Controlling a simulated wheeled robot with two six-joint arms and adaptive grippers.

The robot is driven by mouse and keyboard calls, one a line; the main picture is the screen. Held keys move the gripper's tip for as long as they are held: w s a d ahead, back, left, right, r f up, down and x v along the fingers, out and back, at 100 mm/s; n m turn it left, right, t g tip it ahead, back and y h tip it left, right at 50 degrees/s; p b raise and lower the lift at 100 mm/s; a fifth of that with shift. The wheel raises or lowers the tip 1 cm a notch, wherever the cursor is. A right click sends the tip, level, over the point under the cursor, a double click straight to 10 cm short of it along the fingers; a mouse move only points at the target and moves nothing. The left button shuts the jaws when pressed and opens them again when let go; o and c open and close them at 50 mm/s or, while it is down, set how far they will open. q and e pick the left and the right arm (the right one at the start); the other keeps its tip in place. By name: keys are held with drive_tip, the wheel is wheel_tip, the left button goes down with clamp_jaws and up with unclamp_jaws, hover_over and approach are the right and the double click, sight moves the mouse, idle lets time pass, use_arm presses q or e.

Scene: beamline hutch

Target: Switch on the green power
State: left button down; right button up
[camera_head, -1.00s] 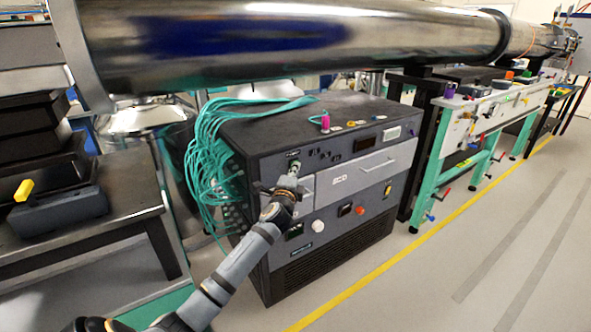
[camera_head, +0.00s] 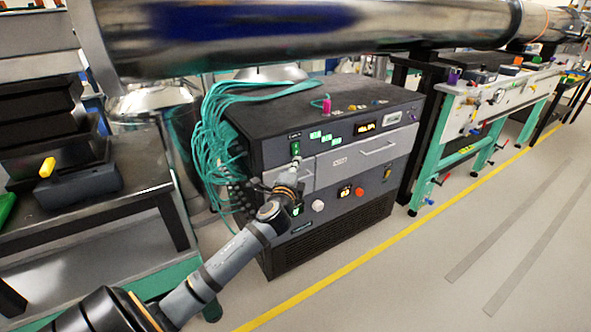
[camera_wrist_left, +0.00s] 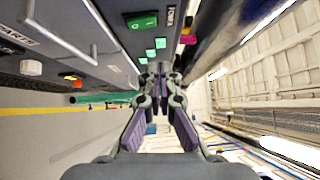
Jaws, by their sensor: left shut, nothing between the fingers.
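The green power switch (camera_head: 295,148) is lit on the upper left of the dark cabinet's front. In the left wrist view the green switch (camera_wrist_left: 141,22) shows a white mark, beyond and above the fingertips. My left gripper (camera_head: 296,161) is in front of the cabinet, just below the switch. In the left wrist view the left gripper (camera_wrist_left: 158,68) has its fingertips together with nothing between them. A gap seems to show between fingers and switch. My right gripper is not in view.
Green lamps (camera_head: 315,135) and an orange display (camera_head: 364,127) are lit on the cabinet (camera_head: 340,235). A drawer (camera_head: 357,157) with a bar handle lies right of the gripper. Teal cables (camera_head: 208,140) hang at the left. A large metal pipe (camera_head: 300,25) crosses above. Floor at right is clear.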

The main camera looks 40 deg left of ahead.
use_arm(q)
drive_tip(key=v, duration=0.3)
drive_tip(key=shift+s+d+r, duration=0.25)
drive_tip(key=shift+d+r, duration=0.05)
drive_tip(key=shift+r, duration=0.05)
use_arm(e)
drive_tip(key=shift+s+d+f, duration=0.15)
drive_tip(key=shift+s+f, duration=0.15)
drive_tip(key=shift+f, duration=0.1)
